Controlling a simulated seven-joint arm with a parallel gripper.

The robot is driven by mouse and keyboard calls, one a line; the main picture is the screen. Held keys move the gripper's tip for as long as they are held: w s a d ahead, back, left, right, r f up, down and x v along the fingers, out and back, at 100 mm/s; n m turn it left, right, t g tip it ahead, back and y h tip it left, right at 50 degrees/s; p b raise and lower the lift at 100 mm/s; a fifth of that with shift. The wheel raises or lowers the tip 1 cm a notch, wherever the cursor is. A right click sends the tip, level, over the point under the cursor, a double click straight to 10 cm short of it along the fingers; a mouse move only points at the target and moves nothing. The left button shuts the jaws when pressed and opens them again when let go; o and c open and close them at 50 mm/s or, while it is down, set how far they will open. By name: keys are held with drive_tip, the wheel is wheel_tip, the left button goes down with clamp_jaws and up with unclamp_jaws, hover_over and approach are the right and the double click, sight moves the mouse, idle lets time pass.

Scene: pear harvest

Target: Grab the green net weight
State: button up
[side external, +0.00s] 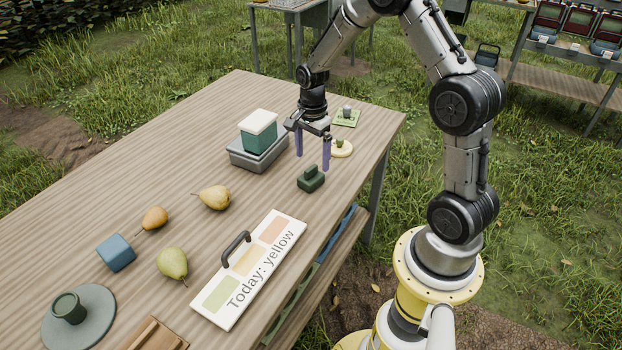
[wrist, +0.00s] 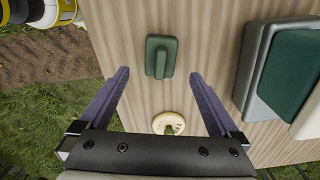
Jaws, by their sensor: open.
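The dark green net weight (side external: 311,179), a small block with a raised grip on top, sits on the wooden table near its right edge. It also shows upright in the wrist view (wrist: 161,56), beyond my fingertips and between their lines. My gripper (side external: 313,162) is open and empty, with two purple fingers pointing down above the table, behind the weight in the side view. In the wrist view the fingers (wrist: 160,76) are spread wide and do not touch the weight.
A grey tray (side external: 250,161) holding a green box with a cream lid (side external: 259,132) stands left of my gripper. A pale yellow disc (side external: 341,149) and a green square plate (side external: 346,118) lie behind. Pears, a sign (side external: 250,270) and a blue cube (side external: 116,252) are nearer the front.

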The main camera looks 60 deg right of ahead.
sight(311, 167)
drive_tip(key=shift+a+f, duration=0.2)
drive_tip(key=shift+f, duration=2.7)
drive_tip(key=shift+w, duration=0.1)
clamp_jaws()
